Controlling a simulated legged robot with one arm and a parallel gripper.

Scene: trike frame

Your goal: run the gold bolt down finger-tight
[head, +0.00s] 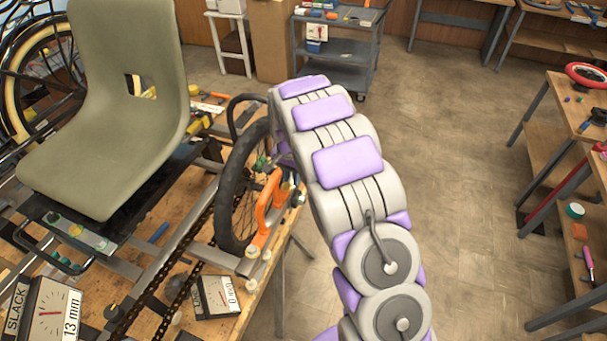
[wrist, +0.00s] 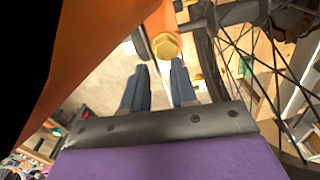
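In the wrist view the gold bolt (wrist: 166,45) shows its hex head against an orange part (wrist: 110,50). My gripper (wrist: 158,72) has two blue-grey fingers, spread apart with an empty gap between them. The bolt head appears just beyond the fingertips, toward the right finger; I cannot tell whether they touch. In the head view an orange bracket (head: 265,208) stands beside the trike's wheel (head: 238,190), by the end of my arm. The gold bolt cannot be made out there, and my arm largely hides the gripper.
The trike's seat (head: 115,110) and chain (head: 180,245) are left of the wheel, over a wooden bench (head: 205,325). A SLACK gauge (head: 45,308) reads 13 mm; another gauge (head: 215,297) reads 0 mm. Wheel spokes (wrist: 262,75) are close right of the fingers. Open floor lies right of my arm.

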